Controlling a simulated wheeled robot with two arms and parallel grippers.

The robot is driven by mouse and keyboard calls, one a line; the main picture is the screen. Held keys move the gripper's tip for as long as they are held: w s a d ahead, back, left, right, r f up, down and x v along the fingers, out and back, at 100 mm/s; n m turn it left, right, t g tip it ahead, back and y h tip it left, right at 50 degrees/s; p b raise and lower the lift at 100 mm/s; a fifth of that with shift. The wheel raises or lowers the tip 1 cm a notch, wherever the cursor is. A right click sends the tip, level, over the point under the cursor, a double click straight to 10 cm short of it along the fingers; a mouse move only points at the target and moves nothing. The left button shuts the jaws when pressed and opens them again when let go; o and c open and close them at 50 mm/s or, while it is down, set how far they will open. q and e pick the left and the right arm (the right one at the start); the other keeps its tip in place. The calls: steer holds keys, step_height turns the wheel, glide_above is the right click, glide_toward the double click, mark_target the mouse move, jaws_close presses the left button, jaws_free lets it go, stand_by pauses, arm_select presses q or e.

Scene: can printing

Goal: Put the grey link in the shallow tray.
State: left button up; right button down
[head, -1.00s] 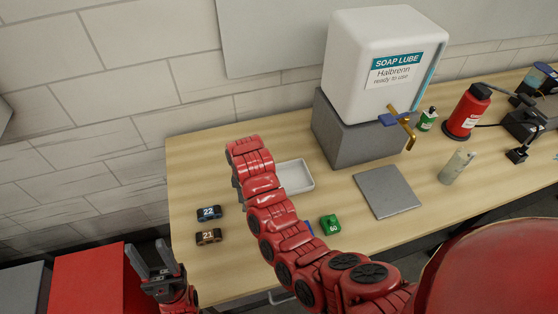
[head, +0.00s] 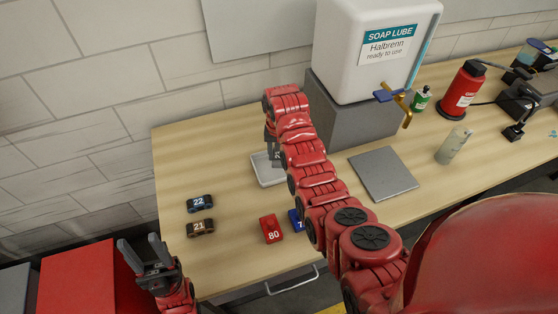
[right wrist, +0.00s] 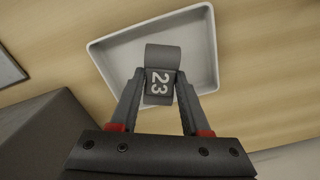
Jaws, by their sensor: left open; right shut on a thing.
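The grey link, marked 23, is in my right gripper (right wrist: 160,100); the link (right wrist: 162,58) shows clearly in the right wrist view. In the head view, part of the link (head: 277,156) shows under my right wrist. The right gripper is shut on it over the shallow white tray (right wrist: 112,62). The link appears inside the tray's outline; whether it touches the floor I cannot tell. The tray (head: 266,184) is partly hidden by my right arm in the head view. My left gripper (head: 144,249) is open and empty, off the table's front left edge.
Blue link 22 (head: 200,203) and brown link 21 (head: 201,228) lie at the left. Red link 80 (head: 271,229) and a partly hidden blue link (head: 296,220) lie in front of the tray. The grey block (head: 355,120) with the soap tank (head: 378,45) stands right of the tray.

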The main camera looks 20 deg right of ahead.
mark_target(279, 161)
steer(key=shift+d, duration=0.15)
step_height(279, 161, down, 3)
steer(key=shift+w+r+p, duration=0.1)
steer(key=shift+p, duration=1.15)
steer(key=shift+f, duration=0.35)
steer(key=shift+f, duration=0.1)
steer(key=shift+f, duration=0.2)
steer(key=shift+c, duration=1.9)
jaws_free()
steer(key=shift+r, duration=0.1)
